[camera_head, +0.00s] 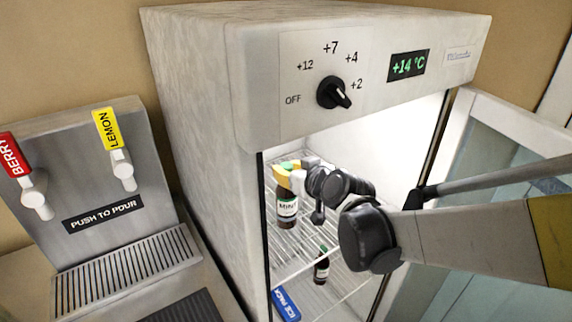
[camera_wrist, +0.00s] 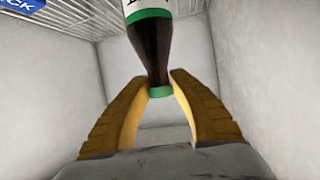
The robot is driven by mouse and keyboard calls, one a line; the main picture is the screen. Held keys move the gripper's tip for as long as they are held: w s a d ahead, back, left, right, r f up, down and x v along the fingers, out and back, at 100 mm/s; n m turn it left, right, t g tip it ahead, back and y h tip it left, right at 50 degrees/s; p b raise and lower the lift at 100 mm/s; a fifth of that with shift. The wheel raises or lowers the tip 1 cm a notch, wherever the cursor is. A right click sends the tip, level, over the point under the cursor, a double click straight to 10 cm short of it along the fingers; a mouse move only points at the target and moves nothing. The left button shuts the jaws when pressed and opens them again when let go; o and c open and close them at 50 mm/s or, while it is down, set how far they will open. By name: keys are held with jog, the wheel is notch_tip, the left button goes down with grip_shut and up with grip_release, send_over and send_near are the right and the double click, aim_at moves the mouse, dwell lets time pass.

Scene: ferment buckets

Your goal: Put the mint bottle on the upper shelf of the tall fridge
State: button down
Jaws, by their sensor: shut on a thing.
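The mint bottle (camera_head: 287,208) is dark brown with a pale label and green bands. It is upright inside the open tall fridge (camera_head: 195,120), at the level of the upper wire shelf (camera_head: 283,250). I cannot tell whether its base touches the shelf. My gripper (camera_head: 288,165) has yellow fingers and is shut on the bottle's top end. In the wrist view my gripper (camera_wrist: 158,85) has a finger on each side of the bottle's neck (camera_wrist: 150,50) and green cap.
A smaller dark bottle (camera_head: 321,268) and a blue ice pack (camera_head: 286,305) are lower in the fridge. The fridge door (camera_head: 500,140) stands open at right. A dial (camera_head: 333,93) and a +14 °C display (camera_head: 408,66) are above. A drink dispenser (camera_head: 95,180) stands left.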

aim_at(286, 196)
jog(key=shift+f+b, duration=0.95)
jog(key=shift+f, duration=1)
jog(key=shift+f, duration=0.15)
jog(key=c, duration=1.2)
grip_release()
